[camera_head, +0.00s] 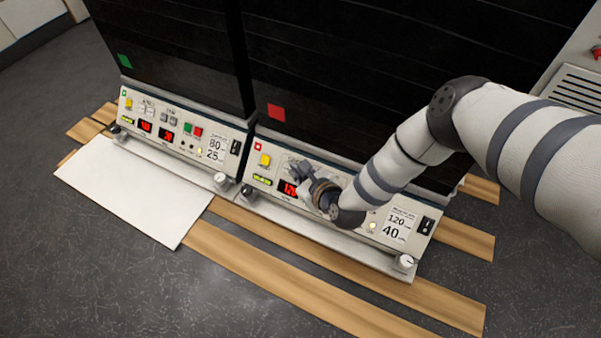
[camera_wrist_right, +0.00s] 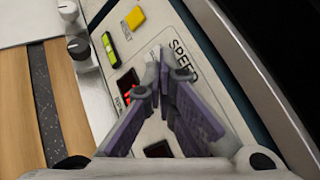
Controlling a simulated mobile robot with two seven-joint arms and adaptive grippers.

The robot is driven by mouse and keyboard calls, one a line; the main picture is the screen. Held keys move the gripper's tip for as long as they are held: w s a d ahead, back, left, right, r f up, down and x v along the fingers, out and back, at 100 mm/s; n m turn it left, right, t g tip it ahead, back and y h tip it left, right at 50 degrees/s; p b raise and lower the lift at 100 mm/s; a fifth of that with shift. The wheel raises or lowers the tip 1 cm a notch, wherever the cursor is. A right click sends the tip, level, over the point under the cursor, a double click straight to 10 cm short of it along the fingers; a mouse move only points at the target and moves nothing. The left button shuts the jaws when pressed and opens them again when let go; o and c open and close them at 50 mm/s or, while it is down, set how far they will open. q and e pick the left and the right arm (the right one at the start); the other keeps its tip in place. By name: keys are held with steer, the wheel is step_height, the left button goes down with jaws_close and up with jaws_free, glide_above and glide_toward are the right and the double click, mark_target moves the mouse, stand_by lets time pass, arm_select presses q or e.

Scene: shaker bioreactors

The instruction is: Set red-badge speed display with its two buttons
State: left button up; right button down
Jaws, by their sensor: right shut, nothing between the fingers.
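The red-badge panel is the right-hand one, under a red square (camera_head: 276,112) on the dark door. Its lit red speed display (camera_head: 288,188) seems to read about 120; it also shows, partly covered, in the right wrist view (camera_wrist_right: 127,84). My right gripper (camera_head: 297,168) is shut and empty, its fingertips at the panel just above that display. In the right wrist view the fingertips (camera_wrist_right: 164,66) sit beside the SPEED label (camera_wrist_right: 181,58). The fingers hide the two speed buttons, and I cannot tell whether they touch one. My left gripper is out of view.
A yellow button (camera_head: 265,160) and a green-lit display (camera_head: 262,180) are left of my fingers. A label (camera_head: 397,223) reads 120 and 40. The green-badge panel (camera_head: 188,145) stands to the left. Knobs (camera_head: 405,262) line the front ledge. Boards and a white sheet (camera_head: 130,190) lie in front.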

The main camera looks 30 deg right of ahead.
steer(key=shift+s+a+r+p, duration=0.3)
steer(key=shift+r, duration=0.15)
steer(key=s+a+r+p, duration=0.2)
steer(key=a+r+p, duration=0.1)
steer(key=shift+s+r, duration=0.15)
stand_by(0.4)
stand_by(0.4)
